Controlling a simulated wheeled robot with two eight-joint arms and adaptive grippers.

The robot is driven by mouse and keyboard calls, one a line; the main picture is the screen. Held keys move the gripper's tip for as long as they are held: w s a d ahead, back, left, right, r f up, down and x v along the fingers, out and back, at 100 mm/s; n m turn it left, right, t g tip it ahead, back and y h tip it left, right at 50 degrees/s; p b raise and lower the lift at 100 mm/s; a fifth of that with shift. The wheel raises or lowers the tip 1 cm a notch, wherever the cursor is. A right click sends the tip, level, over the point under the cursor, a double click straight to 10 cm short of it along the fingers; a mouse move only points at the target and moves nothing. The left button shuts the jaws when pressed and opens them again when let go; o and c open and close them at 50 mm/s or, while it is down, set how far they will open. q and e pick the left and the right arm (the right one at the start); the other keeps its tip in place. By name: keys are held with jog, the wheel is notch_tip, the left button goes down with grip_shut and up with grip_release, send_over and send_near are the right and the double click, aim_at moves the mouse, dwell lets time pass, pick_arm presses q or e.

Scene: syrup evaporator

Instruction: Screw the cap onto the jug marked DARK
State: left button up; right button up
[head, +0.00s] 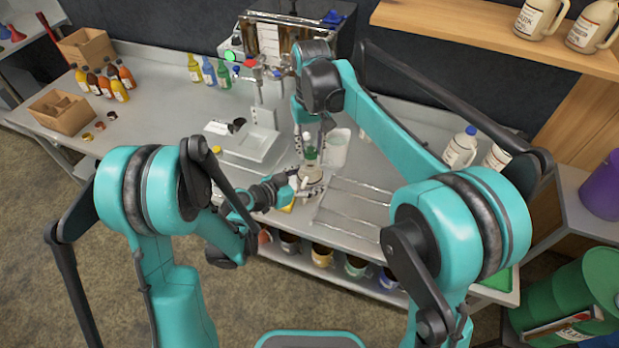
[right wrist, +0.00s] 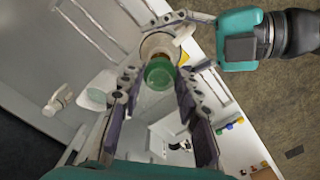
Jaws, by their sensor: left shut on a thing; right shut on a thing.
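My left gripper (head: 314,186) is shut around a pale jug (head: 311,172) at the front edge of the bench. The jug's label cannot be read here. My right gripper (head: 309,145) points down from above and is shut on a green cap (head: 310,153). In the right wrist view, the green cap (right wrist: 158,73) sits between the fingertips, in line with the top of the jug (right wrist: 160,45). I cannot tell whether the cap touches the jug's neck. My left gripper reaches the jug from the right side there.
A translucent container (head: 335,147) stands close to the right of my right gripper. A white tray (head: 258,143) lies to the left. Bottles with colored caps stand at the back left. A blue-capped jug (head: 460,147) stands on the right.

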jog(key=shift+f, duration=0.35)
dwell(0.6)
jog(key=shift+f, duration=0.85)
jog(key=shift+f, duration=0.55)
